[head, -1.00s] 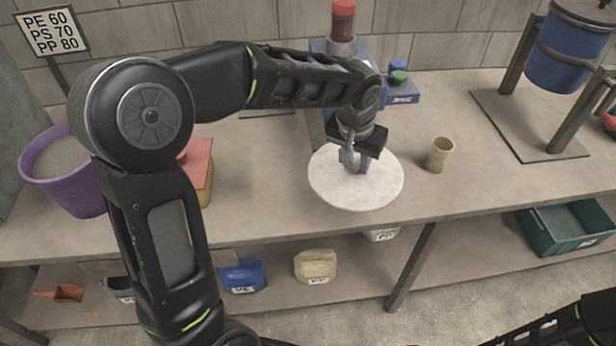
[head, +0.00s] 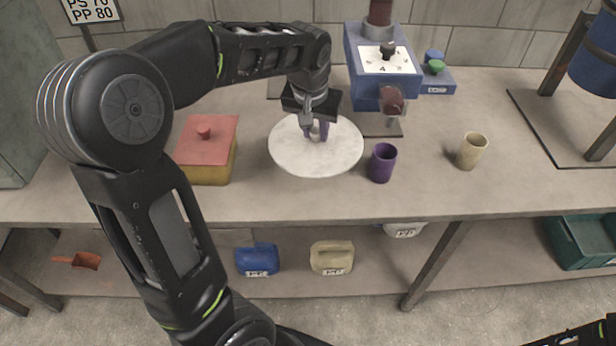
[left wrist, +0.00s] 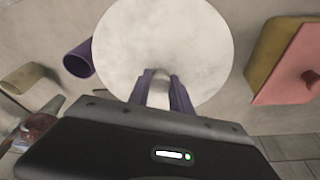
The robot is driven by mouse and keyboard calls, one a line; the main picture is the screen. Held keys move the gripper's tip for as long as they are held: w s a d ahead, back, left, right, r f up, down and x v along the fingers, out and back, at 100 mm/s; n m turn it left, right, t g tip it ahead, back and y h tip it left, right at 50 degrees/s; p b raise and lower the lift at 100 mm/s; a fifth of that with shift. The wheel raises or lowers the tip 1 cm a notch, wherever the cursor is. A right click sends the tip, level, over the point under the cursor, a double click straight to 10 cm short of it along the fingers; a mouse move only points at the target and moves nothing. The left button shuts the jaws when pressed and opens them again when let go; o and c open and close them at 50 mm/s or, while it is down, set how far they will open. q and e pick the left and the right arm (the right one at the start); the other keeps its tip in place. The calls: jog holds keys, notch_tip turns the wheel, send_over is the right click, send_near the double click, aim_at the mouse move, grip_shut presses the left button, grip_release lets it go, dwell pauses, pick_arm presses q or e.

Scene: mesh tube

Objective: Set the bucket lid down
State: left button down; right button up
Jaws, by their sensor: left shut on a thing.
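The bucket lid (head: 316,158) is a round, pale, flat disc with a grey handle, also in the left wrist view (left wrist: 165,40). My left gripper (head: 318,134) points down over it, purple fingers shut on the handle (left wrist: 158,90). The lid looks about level over the worktop (head: 300,200); I cannot tell whether it touches. The bucket does not show now; my left arm covers part of the left side. Only a bit of my right arm shows at the bottom right corner, without its gripper.
A yellow box with a red lid (head: 207,150) stands left of the bucket lid. A purple cup (head: 382,163) stands close on its right, then a beige cup (head: 472,151). A blue machine (head: 382,70) is behind. The worktop in front is clear.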

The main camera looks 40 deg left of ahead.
aim_at(306, 143)
pick_arm(q)
jog(key=shift+s+a+n, duration=0.3)
jog(key=shift+s+a, duration=0.1)
jog(key=shift+a, duration=0.45)
jog(key=shift+f, duration=3.15)
jog(key=shift+f+p, duration=0.3)
jog(key=shift+f, duration=1.6)
jog(key=shift+f, duration=0.1)
jog(key=c, duration=1.2)
grip_release()
jog(key=shift+o, duration=0.2)
